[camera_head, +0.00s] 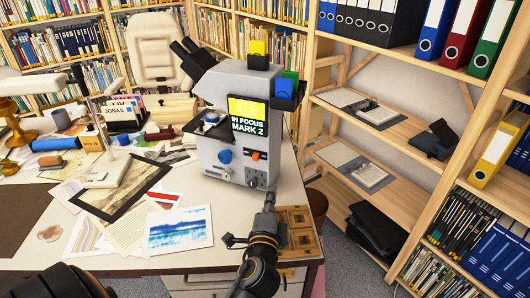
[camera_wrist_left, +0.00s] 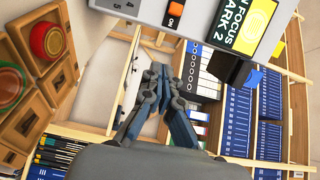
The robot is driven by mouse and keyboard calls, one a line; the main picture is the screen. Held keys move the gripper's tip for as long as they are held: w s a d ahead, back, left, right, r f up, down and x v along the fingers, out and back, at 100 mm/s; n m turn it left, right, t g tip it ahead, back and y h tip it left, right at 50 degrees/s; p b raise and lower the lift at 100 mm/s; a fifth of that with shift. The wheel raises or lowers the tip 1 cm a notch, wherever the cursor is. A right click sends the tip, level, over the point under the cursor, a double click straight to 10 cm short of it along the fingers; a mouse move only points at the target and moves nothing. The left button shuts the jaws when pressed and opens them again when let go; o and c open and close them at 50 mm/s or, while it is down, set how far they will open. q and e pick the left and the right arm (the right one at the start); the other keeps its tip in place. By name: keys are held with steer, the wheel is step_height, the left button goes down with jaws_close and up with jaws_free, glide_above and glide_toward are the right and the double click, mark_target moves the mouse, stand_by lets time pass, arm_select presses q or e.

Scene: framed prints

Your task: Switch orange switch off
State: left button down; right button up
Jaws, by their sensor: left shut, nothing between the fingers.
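The orange switch (camera_head: 256,155) is on the front face of a grey device (camera_head: 216,155) with a screen reading "IN FOCUS MARK 2" (camera_head: 248,114). In the left wrist view the orange switch (camera_wrist_left: 176,9) is at the top edge, with "ON" lettering beside it. My left gripper (camera_head: 270,192) is in front of the device's lower right corner, below and right of the switch. Its fingers (camera_wrist_left: 163,72) are shut and empty, apart from the switch in the left wrist view. My right gripper is not in view.
A blue knob (camera_head: 225,156) is left of the switch. Papers (camera_head: 180,228) cover the table's left part. Shelves (camera_head: 385,170) stand to the right.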

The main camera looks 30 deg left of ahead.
mark_target(256, 157)
arm_select(q)
steer(key=w+a, duration=0.2)
steer(key=w+a+p, duration=0.1)
steer(key=w+a, duration=0.2)
steer(key=w+a+p, duration=0.1)
steer(key=w+a, duration=0.1)
steer(key=w, duration=0.1)
steer(key=shift+w+a+r, duration=0.25)
steer(key=shift+a+r, duration=0.1)
steer(key=shift+s+a, duration=0.15)
steer(key=shift+a, duration=0.25)
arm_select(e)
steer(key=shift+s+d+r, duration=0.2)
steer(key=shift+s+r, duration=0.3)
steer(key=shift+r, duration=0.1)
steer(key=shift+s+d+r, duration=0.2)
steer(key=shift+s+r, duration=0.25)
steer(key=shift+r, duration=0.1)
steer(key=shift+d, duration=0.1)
